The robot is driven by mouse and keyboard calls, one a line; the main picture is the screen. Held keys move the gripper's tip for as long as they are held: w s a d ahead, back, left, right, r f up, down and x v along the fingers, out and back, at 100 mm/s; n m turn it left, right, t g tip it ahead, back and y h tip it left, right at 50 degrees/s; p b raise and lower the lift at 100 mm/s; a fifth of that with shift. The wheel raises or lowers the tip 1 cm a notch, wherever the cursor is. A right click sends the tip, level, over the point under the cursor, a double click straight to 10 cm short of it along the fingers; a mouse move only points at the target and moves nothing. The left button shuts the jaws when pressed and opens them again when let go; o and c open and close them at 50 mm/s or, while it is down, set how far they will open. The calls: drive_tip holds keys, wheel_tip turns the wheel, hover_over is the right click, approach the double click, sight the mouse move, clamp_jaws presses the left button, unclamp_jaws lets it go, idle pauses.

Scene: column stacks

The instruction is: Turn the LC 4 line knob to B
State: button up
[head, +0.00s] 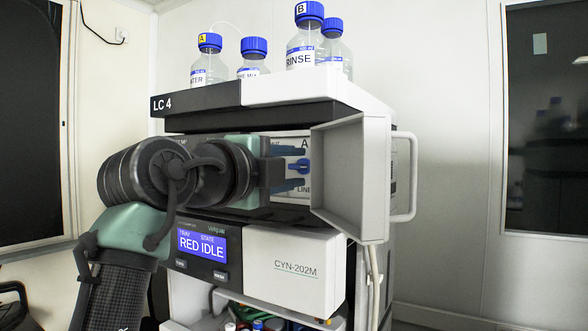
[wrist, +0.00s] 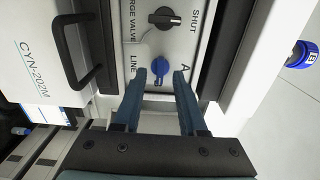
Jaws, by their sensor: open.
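The blue line knob (wrist: 160,66) sits on a white panel beside the printed words LINE and A in the wrist view. In that view its narrow end points down toward my gripper; no B mark shows. The knob also shows in the head view (head: 303,167), inside the open bay of the LC 4 stack (head: 196,101). My gripper (wrist: 159,80) is open, its two blue fingers on either side of the knob, with the tips near the panel. I cannot tell whether they touch it. My gripper in the head view (head: 296,168) reaches in from the left.
A black purge valve knob (wrist: 165,18) is beside the blue knob, near the word SHUT. An open door (head: 350,180) with a handle stands right of the bay. Blue-capped bottles (head: 300,55) stand on top. The CYN-202M module (head: 295,268) is below.

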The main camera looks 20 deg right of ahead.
drive_tip(key=b+v, duration=0.4)
drive_tip(key=v, duration=0.8)
drive_tip(key=shift+s+a, duration=0.15)
drive_tip(key=shift+s, duration=0.05)
